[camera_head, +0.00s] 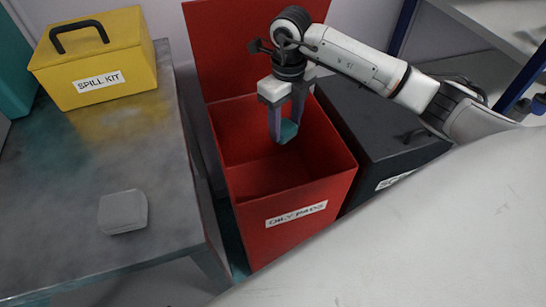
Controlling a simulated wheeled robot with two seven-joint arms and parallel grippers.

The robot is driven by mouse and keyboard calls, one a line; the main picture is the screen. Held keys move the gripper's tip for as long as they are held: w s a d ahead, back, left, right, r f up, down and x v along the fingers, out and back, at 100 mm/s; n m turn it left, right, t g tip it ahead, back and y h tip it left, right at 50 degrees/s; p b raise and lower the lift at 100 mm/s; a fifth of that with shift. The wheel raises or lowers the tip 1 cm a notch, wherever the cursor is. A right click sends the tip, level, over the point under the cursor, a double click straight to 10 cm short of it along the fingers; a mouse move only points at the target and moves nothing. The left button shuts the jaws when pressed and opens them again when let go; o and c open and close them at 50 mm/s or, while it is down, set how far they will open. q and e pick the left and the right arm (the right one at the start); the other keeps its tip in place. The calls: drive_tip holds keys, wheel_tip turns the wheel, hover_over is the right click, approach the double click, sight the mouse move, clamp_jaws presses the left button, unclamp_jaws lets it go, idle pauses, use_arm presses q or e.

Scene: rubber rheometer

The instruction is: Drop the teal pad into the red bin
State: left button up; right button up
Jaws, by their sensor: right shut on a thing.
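The red bin (290,219), labelled "OILY PADS", stands open in the middle of the head view with its red lid raised behind it. My right gripper (286,128) points down over the bin's opening. It is shut on the teal pad (288,133), which shows between its fingertips. The pad appears inside the outline of the bin's mouth; its exact height against the rim is hard to tell. My left gripper is not in view.
A metal table (70,200) on the left holds a yellow spill kit box (95,60) and a grey pad (123,211). A dark closed bin (375,130) stands right of the red bin. Shelving (490,25) is at the upper right.

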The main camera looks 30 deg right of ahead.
drive_tip(key=o, duration=1.1)
drive_tip(key=shift+f, duration=0.15)
wheel_tip(320, 180, up, 6)
drive_tip(key=shift+r, duration=0.8)
